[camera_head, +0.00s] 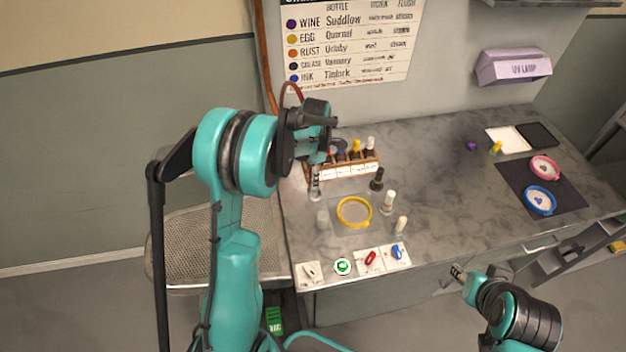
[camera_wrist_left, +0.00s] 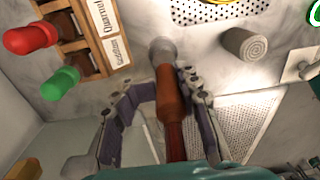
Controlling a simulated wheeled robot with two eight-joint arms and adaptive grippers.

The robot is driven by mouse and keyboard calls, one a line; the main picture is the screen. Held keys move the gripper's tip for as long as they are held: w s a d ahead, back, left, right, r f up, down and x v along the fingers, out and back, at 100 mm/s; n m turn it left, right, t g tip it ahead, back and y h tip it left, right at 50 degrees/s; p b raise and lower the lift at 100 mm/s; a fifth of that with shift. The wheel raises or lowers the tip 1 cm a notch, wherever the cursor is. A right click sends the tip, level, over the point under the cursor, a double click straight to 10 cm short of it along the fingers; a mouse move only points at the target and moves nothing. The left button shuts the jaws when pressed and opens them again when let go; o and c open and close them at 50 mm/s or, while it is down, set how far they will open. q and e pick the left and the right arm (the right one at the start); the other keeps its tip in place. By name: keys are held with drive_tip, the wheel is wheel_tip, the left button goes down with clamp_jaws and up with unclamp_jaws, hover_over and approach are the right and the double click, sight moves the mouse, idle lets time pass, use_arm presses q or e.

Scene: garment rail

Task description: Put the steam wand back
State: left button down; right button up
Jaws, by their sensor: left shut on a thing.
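The steam wand (camera_wrist_left: 168,95) has an orange-brown grip, a grey rounded head and a dark red hose end. It lies between the fingers of my left gripper (camera_wrist_left: 158,85) in the left wrist view. My left gripper (camera_head: 316,182) is over the left end of the counter in the head view, beside the bottle rack. There the arm and gripper mostly hide the wand, and a red hose (camera_head: 291,90) loops above the wrist. My right gripper (camera_head: 458,272) is by the counter's front edge, away from the wand; its jaws are too small to judge.
The bottle rack (camera_head: 345,172) stands close to my left gripper. Loose bottles (camera_head: 389,201) and a yellow hoop (camera_head: 354,212) are nearby. Small cards and pieces line the counter's front edge. A perforated metal surface (camera_head: 205,240) is left of the counter. The counter (camera_head: 440,180) is clear mid-right.

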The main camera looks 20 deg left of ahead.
use_arm(q)
drive_tip(key=shift+d, duration=0.1)
drive_tip(key=shift+w+d, duration=0.1)
drive_tip(key=shift+w, duration=0.05)
drive_tip(key=shift+w+d+f, duration=0.1)
drive_tip(key=shift+d+f, duration=0.05)
drive_tip(key=shift+f, duration=0.05)
drive_tip(key=shift+d+f+b, duration=0.1)
drive_tip(key=shift+f+b, duration=0.3)
drive_tip(key=shift+b, duration=0.15)
drive_tip(key=shift+f, duration=0.15)
drive_tip(key=shift+f, duration=0.1)
idle(0.4)
